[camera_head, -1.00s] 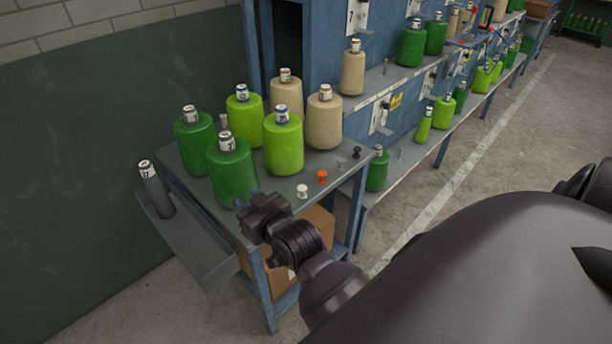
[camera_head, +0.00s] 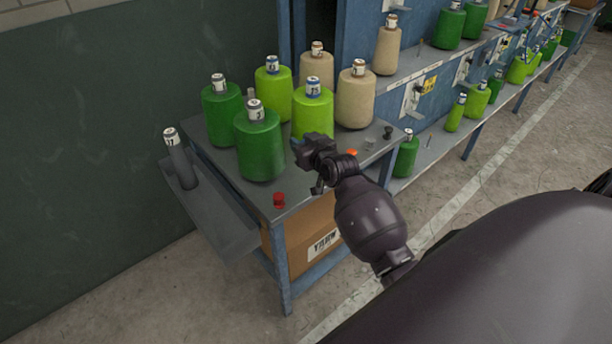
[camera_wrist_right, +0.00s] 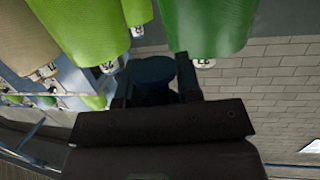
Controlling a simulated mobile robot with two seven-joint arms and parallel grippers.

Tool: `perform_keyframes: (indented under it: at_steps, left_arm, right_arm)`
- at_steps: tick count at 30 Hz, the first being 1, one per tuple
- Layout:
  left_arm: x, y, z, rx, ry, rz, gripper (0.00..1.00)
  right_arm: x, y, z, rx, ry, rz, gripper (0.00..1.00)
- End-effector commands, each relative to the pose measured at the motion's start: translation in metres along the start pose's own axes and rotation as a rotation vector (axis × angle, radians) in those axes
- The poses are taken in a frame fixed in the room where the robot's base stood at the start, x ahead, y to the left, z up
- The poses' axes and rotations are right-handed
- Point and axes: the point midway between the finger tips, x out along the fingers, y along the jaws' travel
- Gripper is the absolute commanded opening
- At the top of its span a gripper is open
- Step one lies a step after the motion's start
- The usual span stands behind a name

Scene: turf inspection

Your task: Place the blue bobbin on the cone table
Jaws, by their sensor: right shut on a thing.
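My right gripper (camera_head: 300,147) is shut on the blue bobbin (camera_head: 296,141), in front of the light green cone on the cone table (camera_head: 225,182). In the right wrist view the bobbin (camera_wrist_right: 155,72) is a dark blue round piece between the two fingers (camera_wrist_right: 158,90). Whether it touches the table top cannot be told. A red bobbin (camera_head: 279,200) stands near the table's front corner. An orange bobbin (camera_head: 351,153), a grey one (camera_head: 369,143) and a black one (camera_head: 388,132) stand along the right edge. My left gripper is not in view.
Dark green cones (camera_head: 259,150), light green cones (camera_head: 312,112) and beige cones (camera_head: 355,100) crowd the table top close to the gripper. A grey side tray (camera_head: 215,215) holds a dark tube (camera_head: 181,165). A blue rack (camera_head: 425,90) with more cones stands behind. A cardboard box (camera_head: 310,230) sits below.

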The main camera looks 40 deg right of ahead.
Motion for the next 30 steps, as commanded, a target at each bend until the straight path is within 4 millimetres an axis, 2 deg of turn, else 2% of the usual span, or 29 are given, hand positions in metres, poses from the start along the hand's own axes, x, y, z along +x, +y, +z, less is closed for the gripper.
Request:
perform_keyframes:
  at_steps: [1,9,14,21,27,30]
  left_arm:
    - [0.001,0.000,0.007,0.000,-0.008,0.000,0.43]
    - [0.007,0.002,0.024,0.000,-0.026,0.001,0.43]
    - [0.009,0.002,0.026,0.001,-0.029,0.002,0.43]
    - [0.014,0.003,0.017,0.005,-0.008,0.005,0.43]
    - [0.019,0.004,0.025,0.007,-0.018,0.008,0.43]
    - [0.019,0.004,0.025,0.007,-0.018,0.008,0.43]
  right_arm:
    - [0.003,0.000,0.015,0.000,-0.006,0.000,0.10]
    - [0.013,0.000,0.069,-0.002,-0.005,0.000,0.10]
    - [0.017,0.000,0.084,-0.001,-0.002,-0.001,0.10]
    - [0.019,0.000,0.098,-0.001,-0.003,-0.001,0.10]
    - [0.025,0.000,0.127,-0.002,-0.005,-0.001,0.10]
    - [0.026,0.000,0.129,-0.002,-0.001,0.000,0.10]
